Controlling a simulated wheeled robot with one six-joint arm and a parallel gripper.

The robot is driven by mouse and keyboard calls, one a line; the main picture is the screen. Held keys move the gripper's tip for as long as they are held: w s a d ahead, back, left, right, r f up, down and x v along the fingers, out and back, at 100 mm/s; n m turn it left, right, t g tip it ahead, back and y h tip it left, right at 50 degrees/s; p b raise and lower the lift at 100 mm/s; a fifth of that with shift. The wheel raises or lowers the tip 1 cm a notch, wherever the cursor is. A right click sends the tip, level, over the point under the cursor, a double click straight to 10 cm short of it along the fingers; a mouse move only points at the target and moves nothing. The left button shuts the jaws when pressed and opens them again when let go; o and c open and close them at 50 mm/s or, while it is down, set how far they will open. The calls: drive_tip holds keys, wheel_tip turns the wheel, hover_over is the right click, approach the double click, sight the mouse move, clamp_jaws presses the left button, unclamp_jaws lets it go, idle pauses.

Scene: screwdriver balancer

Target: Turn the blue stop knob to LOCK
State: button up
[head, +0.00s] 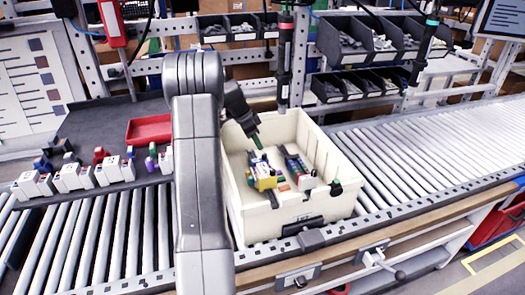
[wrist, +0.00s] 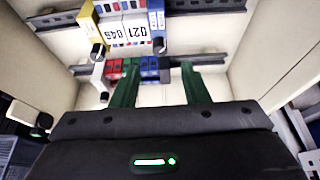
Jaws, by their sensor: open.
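In the wrist view, a blue stop (wrist: 156,20) stands at the right end of the upper row of rail parts, with a dark knob (wrist: 158,45) at its lower end. I cannot read a LOCK mark or the knob's setting. My gripper (wrist: 162,70) is open, its two green fingers apart below that knob in the picture. Blue blocks (wrist: 150,66) of the lower row show between the fingertips; I cannot tell whether they touch. In the head view, my gripper (head: 257,142) reaches down into the cream crate (head: 300,208).
A yellow stop (wrist: 88,25) with a dark knob ends the upper row at left. A white stop (wrist: 98,72) is at the lower row's left. Crate walls surround the gripper. A roller conveyor (head: 420,155) runs right; a red tray (head: 149,129) and white modules (head: 73,178) lie left.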

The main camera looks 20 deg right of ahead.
sight(264, 154)
drive_tip(key=p+x, duration=0.1)
drive_tip(key=x, duration=0.6)
drive_tip(key=shift+r, duration=0.1)
clamp_jaws()
